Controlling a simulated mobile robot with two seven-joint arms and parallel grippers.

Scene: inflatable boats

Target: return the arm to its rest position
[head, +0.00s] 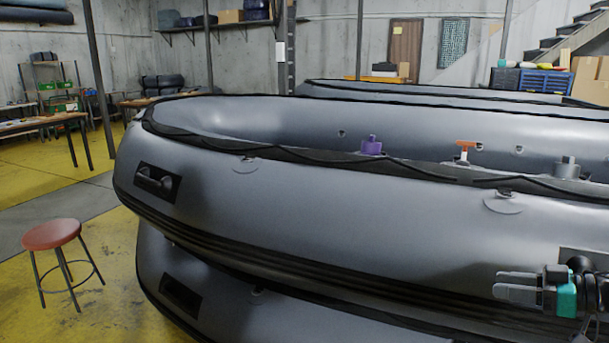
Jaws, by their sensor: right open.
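My right gripper (519,286) comes in at the lower right edge of the head view. Its two grey fingers point left and stand apart, with nothing visible between them. It is in front of the side tube of the upper grey inflatable boat (330,215); I cannot tell whether it touches the tube. My left gripper does not show.
Another grey boat (230,290) lies beneath the upper one. A purple part (371,146), an orange-topped handle (465,149) and a grey valve-like part (567,168) sit on the upper boat. A red stool (52,235) stands at left on open yellow floor.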

